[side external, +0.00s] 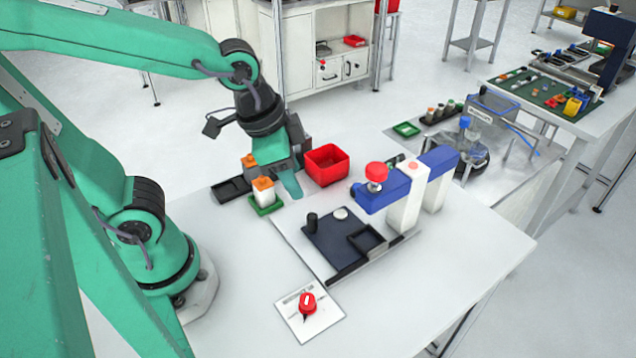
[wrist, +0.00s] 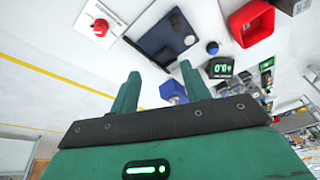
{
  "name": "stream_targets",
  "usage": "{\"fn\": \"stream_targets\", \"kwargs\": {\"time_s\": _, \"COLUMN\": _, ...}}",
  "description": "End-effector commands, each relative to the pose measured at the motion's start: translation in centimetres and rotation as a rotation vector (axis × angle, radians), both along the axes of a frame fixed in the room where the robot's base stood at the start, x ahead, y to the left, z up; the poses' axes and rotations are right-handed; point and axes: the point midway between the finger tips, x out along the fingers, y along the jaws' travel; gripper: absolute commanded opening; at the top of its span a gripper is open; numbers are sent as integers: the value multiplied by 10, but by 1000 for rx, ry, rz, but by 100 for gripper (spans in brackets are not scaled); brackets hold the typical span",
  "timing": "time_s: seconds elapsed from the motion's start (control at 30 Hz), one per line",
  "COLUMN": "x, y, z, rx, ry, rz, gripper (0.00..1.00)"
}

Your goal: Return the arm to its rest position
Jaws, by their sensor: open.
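My gripper (side external: 288,184) hangs at the end of my green arm, above the white table, just left of the red bin. In the wrist view its two fingers (wrist: 160,71) are spread apart, with nothing held between them. In the side view one finger largely hides the other. A white bottle with an orange cap (side external: 263,189) stands upright on a small green tray (side external: 268,209), left of the gripper. Another orange-topped piece (side external: 249,161) shows behind it, partly hidden.
A red bin (side external: 327,166) stands right of the gripper. A blue and white press (side external: 405,204) with a red button and a dark plate (side external: 334,240) is farther right. A red knob (side external: 307,303) sits near the front. A black tray (side external: 231,190) lies left. The table's front right is clear.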

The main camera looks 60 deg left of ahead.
Motion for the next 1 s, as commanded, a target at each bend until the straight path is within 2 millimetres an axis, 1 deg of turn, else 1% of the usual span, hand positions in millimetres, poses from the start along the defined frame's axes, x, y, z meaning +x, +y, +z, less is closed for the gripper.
{"fn": "stream_targets", "kwargs": {"time_s": 0.03, "x": 0, "y": 12, "z": 9, "rx": -17, "ry": -29, "rz": 72, "gripper": 46}}
{"fn": "stream_targets", "kwargs": {"time_s": 0.2, "x": -6, "y": 42, "z": 31, "rx": -66, "ry": -101, "rz": 284, "gripper": 46}}
{"fn": "stream_targets", "kwargs": {"time_s": 0.3, "x": -11, "y": 54, "z": 40, "rx": -87, "ry": -133, "rz": 376, "gripper": 46}}
{"fn": "stream_targets", "kwargs": {"time_s": 0.4, "x": -14, "y": 62, "z": 46, "rx": -101, "ry": -154, "rz": 436, "gripper": 46}}
{"fn": "stream_targets", "kwargs": {"time_s": 0.57, "x": -16, "y": 66, "z": 49, "rx": -110, "ry": -167, "rz": 471, "gripper": 46}}
{"fn": "stream_targets", "kwargs": {"time_s": 1.0, "x": -16, "y": 66, "z": 49, "rx": -110, "ry": -167, "rz": 471, "gripper": 46}}
